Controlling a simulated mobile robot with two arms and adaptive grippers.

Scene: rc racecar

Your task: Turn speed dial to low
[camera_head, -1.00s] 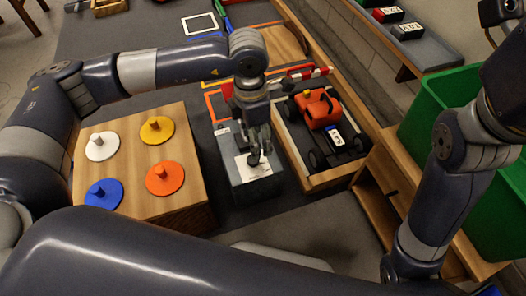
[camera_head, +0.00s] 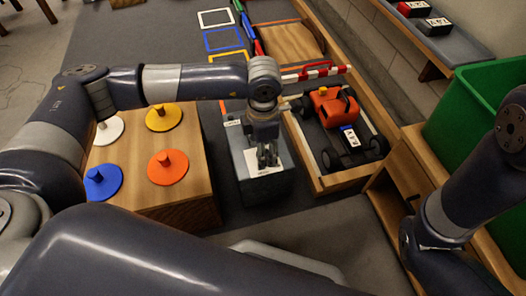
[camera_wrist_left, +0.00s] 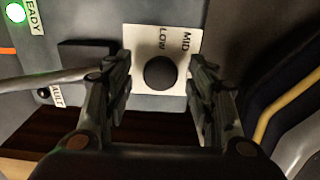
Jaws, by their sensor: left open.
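The speed dial (camera_wrist_left: 160,73) is a round black knob on a white plate (camera_wrist_left: 182,42) with the words LOW and MID, in the left wrist view. The plate is on a grey control box (camera_head: 240,150), seen in the head view beside the racecar's tray. My left gripper (camera_head: 268,160) points down over the plate. In the left wrist view its open fingers (camera_wrist_left: 160,95) stand on either side of the dial. I cannot tell whether they touch it. The dial's pointer mark does not show. My right gripper is out of view; only my right arm shows.
The orange racecar (camera_head: 338,115) sits in a wooden tray (camera_head: 345,182) right of the box. A wooden block (camera_head: 140,200) with coloured knobbed discs stands left. A green bin (camera_head: 477,118) is at the right. A striped red-and-white barrier (camera_head: 318,73) is behind the box.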

